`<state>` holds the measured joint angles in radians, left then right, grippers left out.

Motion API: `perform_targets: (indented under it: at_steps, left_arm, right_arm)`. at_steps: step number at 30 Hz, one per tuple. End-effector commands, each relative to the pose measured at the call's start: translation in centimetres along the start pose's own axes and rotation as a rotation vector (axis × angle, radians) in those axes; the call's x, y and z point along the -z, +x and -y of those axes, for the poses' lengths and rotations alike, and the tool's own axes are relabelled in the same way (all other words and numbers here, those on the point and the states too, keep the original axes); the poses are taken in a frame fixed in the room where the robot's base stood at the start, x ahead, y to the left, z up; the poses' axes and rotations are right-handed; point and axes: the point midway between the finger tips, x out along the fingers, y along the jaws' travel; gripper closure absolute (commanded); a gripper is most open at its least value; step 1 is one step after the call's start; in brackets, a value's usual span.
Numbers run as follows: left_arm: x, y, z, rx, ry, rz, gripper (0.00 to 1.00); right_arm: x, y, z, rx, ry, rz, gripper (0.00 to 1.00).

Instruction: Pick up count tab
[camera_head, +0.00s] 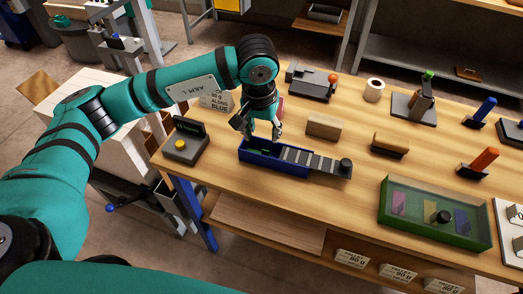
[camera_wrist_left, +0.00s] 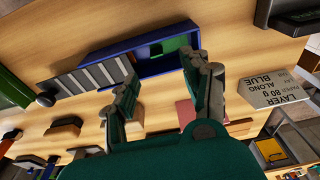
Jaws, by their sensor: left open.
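A blue tray (camera_head: 262,170) stands near the front edge of the wooden bench, with small green tabs (camera_head: 262,151) inside its left end. Its right part has a grey slatted strip (camera_head: 312,160) ending in a black knob. My left gripper (camera_head: 261,133) is open and empty, pointing down above the left end of the tray. In the left wrist view the spread fingers (camera_wrist_left: 160,92) are in front of the tray (camera_wrist_left: 103,49), with green (camera_wrist_left: 174,44) showing inside it. The fingers look apart from the green tabs. My right gripper is not in view.
A dark device with a yellow button (camera_head: 185,145) stands left of the tray. A sign reading "80 g along blue" (camera_head: 216,101) and a cardboard-coloured block (camera_head: 323,127) stand behind it. A green-rimmed box (camera_head: 434,237) lies right. Bare bench shows between them.

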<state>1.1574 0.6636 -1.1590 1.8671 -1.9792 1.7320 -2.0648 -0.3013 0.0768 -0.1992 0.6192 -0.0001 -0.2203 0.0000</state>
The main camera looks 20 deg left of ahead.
Motion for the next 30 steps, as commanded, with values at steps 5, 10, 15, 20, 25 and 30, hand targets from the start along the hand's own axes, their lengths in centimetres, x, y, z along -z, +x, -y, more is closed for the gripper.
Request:
perform_targets:
  at_steps: [5, 10, 15, 20, 25, 30]
  left_arm:
    - [0.0, 2.8, -0.1, -0.001, -0.001, 0.003, 0.52]
    - [0.0, 3.8, -0.1, -0.002, 0.001, 0.000, 0.52]
    - [-0.1, 5.7, -0.4, -0.002, -0.001, 0.005, 0.52]
    - [-0.1, 8.1, -0.5, -0.003, -0.001, 0.003, 0.52]
    - [-0.1, 9.0, -0.5, -0.003, 0.000, 0.000, 0.52]
    - [-0.1, 9.0, -0.5, -0.003, 0.000, 0.000, 0.53]
  right_arm:
    - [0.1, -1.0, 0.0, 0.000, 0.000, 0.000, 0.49]
    - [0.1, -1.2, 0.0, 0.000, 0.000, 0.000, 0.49]
    - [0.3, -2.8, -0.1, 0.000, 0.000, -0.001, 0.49]
    - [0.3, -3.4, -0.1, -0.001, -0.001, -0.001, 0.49]
    - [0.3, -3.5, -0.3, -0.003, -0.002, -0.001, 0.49]
    - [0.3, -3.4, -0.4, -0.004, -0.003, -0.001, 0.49]
